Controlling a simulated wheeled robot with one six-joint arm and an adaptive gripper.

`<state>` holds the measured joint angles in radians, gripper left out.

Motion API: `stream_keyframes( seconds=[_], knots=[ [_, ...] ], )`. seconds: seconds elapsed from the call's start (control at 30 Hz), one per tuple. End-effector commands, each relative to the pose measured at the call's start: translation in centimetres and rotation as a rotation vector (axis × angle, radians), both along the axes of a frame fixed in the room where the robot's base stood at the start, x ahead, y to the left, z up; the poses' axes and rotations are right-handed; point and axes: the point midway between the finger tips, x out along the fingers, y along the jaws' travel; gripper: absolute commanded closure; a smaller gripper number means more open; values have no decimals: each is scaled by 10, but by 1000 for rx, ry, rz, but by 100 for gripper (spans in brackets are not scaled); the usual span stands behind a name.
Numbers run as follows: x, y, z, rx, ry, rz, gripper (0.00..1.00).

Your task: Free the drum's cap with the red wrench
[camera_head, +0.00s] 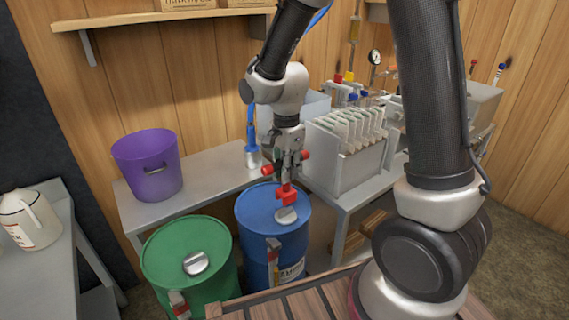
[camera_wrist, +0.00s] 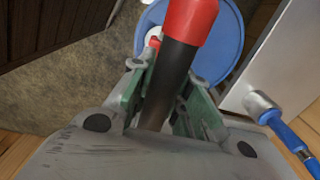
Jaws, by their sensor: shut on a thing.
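My gripper (camera_head: 285,160) is shut on the red wrench (camera_head: 287,195), a tool with red ends and a dark bar. In the wrist view its dark bar and red end (camera_wrist: 190,15) lie between my green fingers (camera_wrist: 165,95). The wrench's lower red end is just above or at the pale cap (camera_head: 286,216) on the blue drum (camera_head: 262,209); I cannot tell whether they touch. The wrist view shows the blue drum's rim (camera_wrist: 236,45), with the cap mostly hidden behind the wrench. A green drum (camera_head: 170,250) with its own silver cap (camera_head: 196,263) stands to the left.
A grey bench (camera_head: 140,212) behind the drums holds a purple bucket (camera_head: 146,170). A blue-handled tool (camera_wrist: 280,125) is near the right in the wrist view. A metal tank with several plates (camera_head: 345,150) stands at right. A wooden slatted surface (camera_head: 300,298) is in front.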

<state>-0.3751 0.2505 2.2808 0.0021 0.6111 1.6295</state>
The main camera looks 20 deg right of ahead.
Motion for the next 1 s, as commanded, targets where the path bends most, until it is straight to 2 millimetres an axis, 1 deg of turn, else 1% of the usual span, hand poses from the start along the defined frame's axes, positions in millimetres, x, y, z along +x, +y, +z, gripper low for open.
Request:
stream_keyframes(
  seconds=[0.1,0.2,0.57,1.0],
  knots=[
    [0,0,-9,0,0,0,100],
    [0,0,-13,0,0,0,100],
    [0,0,-14,0,-1,0,100],
    [1,1,-23,0,-1,0,100]
  ],
)
